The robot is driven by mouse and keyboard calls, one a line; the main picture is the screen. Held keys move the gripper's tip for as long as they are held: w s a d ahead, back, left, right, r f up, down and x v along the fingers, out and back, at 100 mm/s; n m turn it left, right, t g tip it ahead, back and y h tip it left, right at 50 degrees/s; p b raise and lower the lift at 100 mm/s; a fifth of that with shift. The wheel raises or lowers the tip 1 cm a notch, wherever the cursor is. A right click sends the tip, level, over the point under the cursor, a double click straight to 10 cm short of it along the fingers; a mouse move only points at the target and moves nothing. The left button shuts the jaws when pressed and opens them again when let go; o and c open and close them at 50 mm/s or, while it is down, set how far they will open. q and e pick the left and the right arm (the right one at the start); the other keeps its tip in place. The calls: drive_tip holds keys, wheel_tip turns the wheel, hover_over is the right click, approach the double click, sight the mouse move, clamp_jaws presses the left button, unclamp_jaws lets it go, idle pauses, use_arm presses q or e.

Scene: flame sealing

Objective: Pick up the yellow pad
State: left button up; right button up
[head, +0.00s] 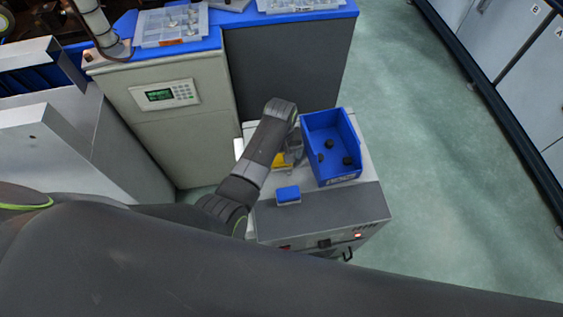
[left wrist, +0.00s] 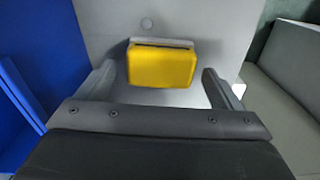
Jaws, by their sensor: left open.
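The yellow pad (left wrist: 161,67) lies on the grey top of the small cabinet and shows between the fingers of my left gripper (left wrist: 158,90) in the left wrist view. The fingers are open, one on each side of the pad, with gaps between. In the head view the yellow pad (head: 281,160) is partly hidden by my left arm and gripper (head: 290,160). My right gripper is not in view.
A blue bin (head: 328,122) with several dark pieces stands right of the gripper. A blue pad (head: 288,194) lies in front on the cabinet top (head: 340,200). A tall cabinet with a keypad (head: 172,120) stands at the left.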

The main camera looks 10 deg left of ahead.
sight(281, 155)
use_arm(q)
drive_tip(key=shift+f, duration=0.55)
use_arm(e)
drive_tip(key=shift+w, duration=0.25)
